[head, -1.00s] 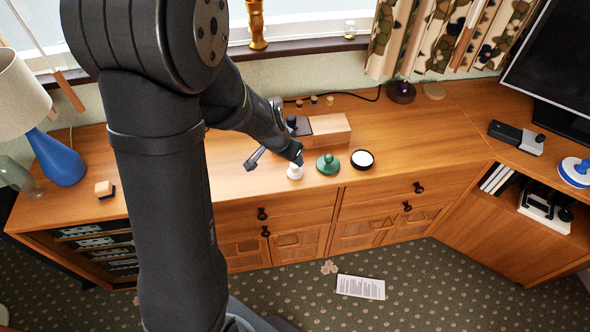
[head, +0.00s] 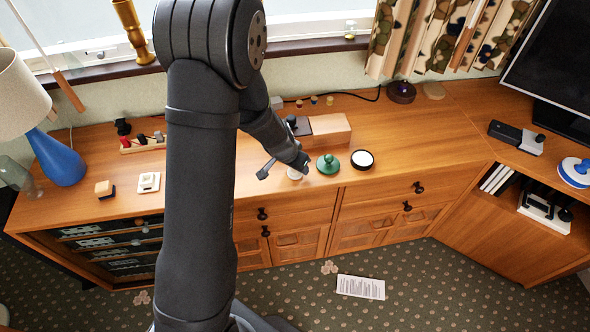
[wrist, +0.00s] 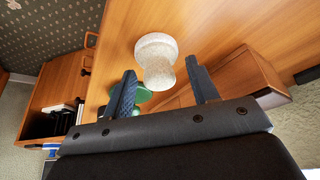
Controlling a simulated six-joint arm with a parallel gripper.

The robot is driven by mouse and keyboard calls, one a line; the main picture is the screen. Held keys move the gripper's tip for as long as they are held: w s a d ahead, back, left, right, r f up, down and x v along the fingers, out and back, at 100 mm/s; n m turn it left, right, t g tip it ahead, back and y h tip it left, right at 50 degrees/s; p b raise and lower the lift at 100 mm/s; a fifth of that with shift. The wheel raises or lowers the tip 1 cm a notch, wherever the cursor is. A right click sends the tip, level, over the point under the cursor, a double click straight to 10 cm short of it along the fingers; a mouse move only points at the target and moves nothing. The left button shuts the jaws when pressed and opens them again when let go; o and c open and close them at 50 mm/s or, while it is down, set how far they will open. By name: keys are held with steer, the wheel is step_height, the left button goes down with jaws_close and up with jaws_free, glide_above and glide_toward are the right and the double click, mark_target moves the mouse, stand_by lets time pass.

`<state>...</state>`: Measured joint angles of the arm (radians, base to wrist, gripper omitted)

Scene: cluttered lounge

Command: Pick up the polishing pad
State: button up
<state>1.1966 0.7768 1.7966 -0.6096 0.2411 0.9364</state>
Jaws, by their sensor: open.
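A pale, speckled, spool-shaped thing (wrist: 156,58) with a wide rounded top and narrow waist, which looks like the polishing pad, stands on the wooden cabinet top. In the head view it is a small white shape (head: 294,175), mostly hidden by my gripper (head: 284,168). In the wrist view my gripper (wrist: 164,84) is open, with the pale piece just ahead of the gap between its two fingers. I cannot tell whether a finger touches it.
A green knobbed disc (head: 328,165) stands close on the right, partly behind a finger in the wrist view. A round black-rimmed white piece (head: 362,160) is further right. A wooden block (head: 329,131) lies behind. The cabinet top (head: 430,140) is clear to the right.

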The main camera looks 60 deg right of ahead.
steer(key=c, duration=0.7)
steer(key=shift+r, duration=0.5)
step_height(320, 180, up, 4)
steer(key=shift+s+f, duration=0.15)
steer(key=shift+f, duration=0.1)
steer(key=s+r, duration=0.2)
steer(key=s, duration=0.1)
steer(key=s+a+r, duration=0.1)
steer(key=s+r, duration=0.1)
steer(key=s, duration=0.2)
steer(key=s+a+r, duration=0.1)
steer(key=s+r, duration=0.1)
steer(key=s, duration=0.2)
steer(key=shift+s+r, duration=0.1)
steer(key=shift+r, duration=0.15)
